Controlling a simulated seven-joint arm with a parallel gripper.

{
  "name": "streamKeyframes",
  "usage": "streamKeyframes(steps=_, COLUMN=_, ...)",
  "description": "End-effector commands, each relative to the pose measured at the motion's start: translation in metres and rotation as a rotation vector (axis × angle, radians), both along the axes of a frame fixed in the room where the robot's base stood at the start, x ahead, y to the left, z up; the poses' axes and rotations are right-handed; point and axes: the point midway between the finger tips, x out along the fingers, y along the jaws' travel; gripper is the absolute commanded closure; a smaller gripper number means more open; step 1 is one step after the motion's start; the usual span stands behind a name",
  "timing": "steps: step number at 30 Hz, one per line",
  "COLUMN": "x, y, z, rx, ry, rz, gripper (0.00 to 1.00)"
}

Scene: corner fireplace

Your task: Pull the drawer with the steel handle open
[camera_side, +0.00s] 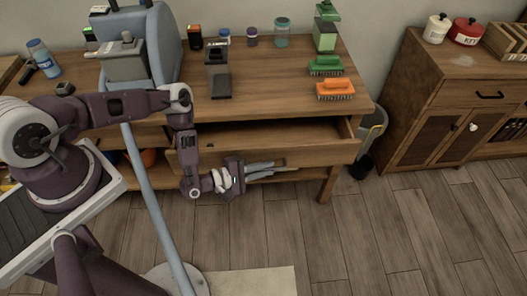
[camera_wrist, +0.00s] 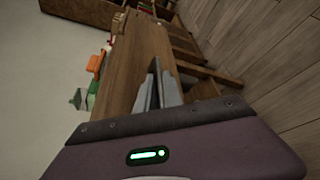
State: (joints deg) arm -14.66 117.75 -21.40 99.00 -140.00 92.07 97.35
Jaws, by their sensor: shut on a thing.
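The wooden drawer (camera_side: 325,154) stands out from the front of the workbench in the side view. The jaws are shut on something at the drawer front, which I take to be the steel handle. The handle itself is hidden by the fingers. In the wrist view my gripper's fingers (camera_wrist: 156,70) lie against brown wood, and the handle cannot be made out.
The workbench top (camera_side: 275,100) carries an orange brush (camera_side: 335,90), a green brush (camera_side: 326,66), jars and a grey machine (camera_side: 150,45). A bin (camera_side: 370,128) stands by the bench's right end. A wooden cabinet (camera_side: 445,100) is further right.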

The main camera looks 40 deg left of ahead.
Motion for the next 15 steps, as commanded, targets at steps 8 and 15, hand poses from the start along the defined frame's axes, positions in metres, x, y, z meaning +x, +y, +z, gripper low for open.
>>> streamKeyframes(steps=8, x=-0.0093, y=-0.0090, z=0.0008, rx=0.002, ry=-0.004, rz=-0.003, gripper=1.00)
streamKeyframes(steps=15, x=-0.0089, y=-0.0085, z=0.0010, rx=0.002, ry=-0.004, rz=-0.003, gripper=0.80)
